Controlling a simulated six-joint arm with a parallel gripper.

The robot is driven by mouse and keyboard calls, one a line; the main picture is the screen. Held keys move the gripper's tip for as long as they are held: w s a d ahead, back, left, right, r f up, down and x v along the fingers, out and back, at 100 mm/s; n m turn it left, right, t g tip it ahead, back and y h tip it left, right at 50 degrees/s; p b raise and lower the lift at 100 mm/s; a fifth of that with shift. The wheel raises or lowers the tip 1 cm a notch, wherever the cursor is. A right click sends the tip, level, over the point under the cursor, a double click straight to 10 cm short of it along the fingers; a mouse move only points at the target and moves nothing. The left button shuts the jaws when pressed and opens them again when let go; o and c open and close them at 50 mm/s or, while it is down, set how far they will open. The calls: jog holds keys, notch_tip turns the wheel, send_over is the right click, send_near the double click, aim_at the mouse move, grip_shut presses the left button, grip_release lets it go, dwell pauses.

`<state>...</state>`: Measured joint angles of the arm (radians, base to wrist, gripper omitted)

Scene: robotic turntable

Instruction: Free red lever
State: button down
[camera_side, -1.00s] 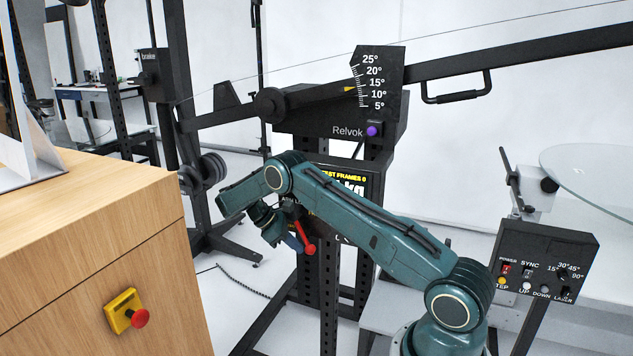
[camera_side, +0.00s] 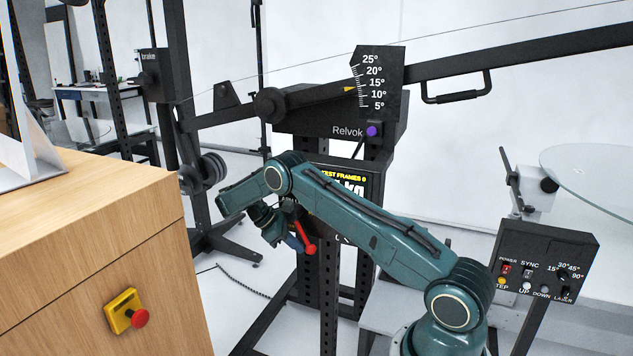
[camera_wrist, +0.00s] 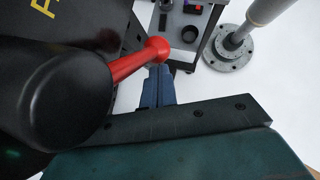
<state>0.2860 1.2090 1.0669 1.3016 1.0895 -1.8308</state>
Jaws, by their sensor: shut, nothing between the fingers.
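The red lever (camera_side: 305,238) sticks out from the dark stand and tilts downward, ending in a round red knob. In the wrist view the lever (camera_wrist: 138,58) runs from a black hub at left to its knob at the upper middle. My gripper (camera_side: 299,246) is shut and empty, with its blue fingers close beside the lever. In the wrist view the gripper (camera_wrist: 160,78) has its fingertips just below and against or very near the knob; I cannot tell whether they touch. Part of my arm hides the lever's base in the side view.
A black Relvok stand (camera_side: 340,125) with an angle scale and purple button rises behind my arm. A control box (camera_side: 545,262) is at right. A wooden cabinet (camera_side: 90,250) with a red emergency button (camera_side: 139,318) fills the left.

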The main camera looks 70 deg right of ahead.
jog(key=shift+w+t, duration=0.4)
jog(key=shift+t, duration=0.2)
jog(key=w+a+r+t, duration=0.3)
jog(key=w+a+r, duration=0.2)
jog(key=w+r, duration=0.55)
jog(key=s+a+r+m+t, duration=0.1)
jog(key=s+a+r+t, duration=0.1)
jog(key=r, duration=0.7)
jog(key=s+a+r+m+t, duration=0.1)
jog(key=s+a+r, duration=0.4)
jog(key=r, duration=0.4)
jog(key=shift+s+t, duration=0.4)
jog(key=shift+s, duration=0.4)
dwell(1.1)
